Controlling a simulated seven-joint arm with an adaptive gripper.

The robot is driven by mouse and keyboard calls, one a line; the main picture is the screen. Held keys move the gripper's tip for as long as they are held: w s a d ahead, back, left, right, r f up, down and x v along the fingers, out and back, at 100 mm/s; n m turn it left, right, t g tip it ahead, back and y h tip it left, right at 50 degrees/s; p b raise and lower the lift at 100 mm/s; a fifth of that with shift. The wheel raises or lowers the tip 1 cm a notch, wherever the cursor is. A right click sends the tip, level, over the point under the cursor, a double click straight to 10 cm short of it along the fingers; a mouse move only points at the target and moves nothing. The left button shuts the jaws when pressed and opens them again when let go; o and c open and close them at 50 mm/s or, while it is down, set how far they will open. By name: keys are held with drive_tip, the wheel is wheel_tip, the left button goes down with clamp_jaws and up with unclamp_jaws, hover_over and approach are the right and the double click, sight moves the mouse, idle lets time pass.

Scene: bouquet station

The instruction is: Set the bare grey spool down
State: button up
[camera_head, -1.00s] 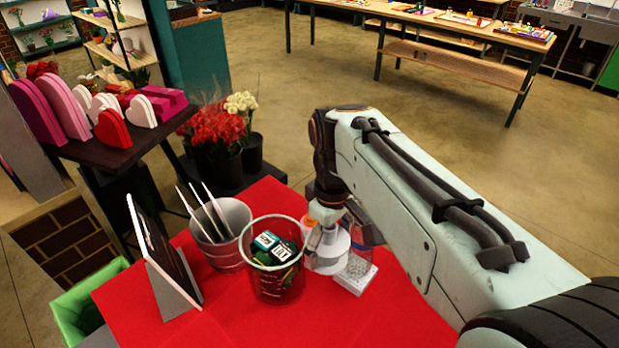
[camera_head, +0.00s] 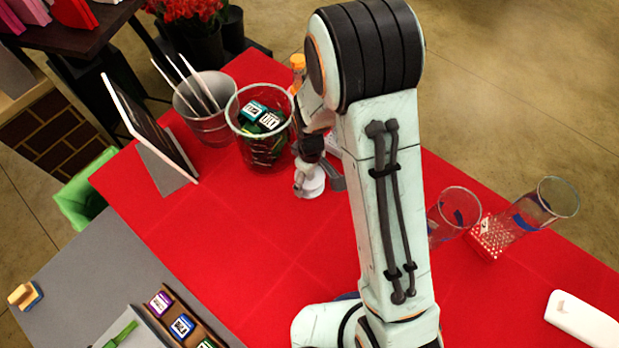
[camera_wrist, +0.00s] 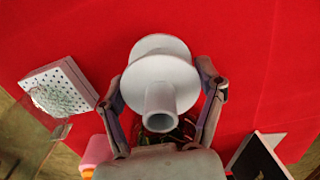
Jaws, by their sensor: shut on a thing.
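The bare grey spool (camera_wrist: 160,82) shows in the wrist view as a pale spool with two round flanges and a hollow core. My gripper (camera_wrist: 163,92) is shut on it, one finger on each side. In the head view the spool (camera_head: 309,182) shows just below my gripper (camera_head: 312,165), over the red tabletop (camera_head: 240,230). It is to the front right of the glass holding dark boxes. I cannot tell whether the spool touches the cloth.
Red surface in front is clear.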

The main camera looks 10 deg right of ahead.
sight(310, 188)
drive_tip(key=shift+f, duration=2.25)
drive_tip(key=shift+f, duration=0.1)
drive_tip(key=o, duration=1.2)
drive_tip(key=shift+c, duration=0.2)
wheel_tip(310, 188, up, 12)
drive_tip(key=shift+r, duration=0.2)
drive_tip(key=s+d+r+m, duration=0.2)
drive_tip(key=s+r+m, duration=0.2)
drive_tip(key=s, duration=0.5)
drive_tip(key=s+d+r+m, duration=0.2)
drive_tip(key=s+r+m, duration=0.1)
drive_tip(key=s+r, duration=0.4)
drive_tip(key=s, duration=0.2)
drive_tip(key=shift+s+d+m+y, duration=0.2)
drive_tip(key=shift+s+m+y, duration=0.2)
drive_tip(key=shift+r, duration=0.1)
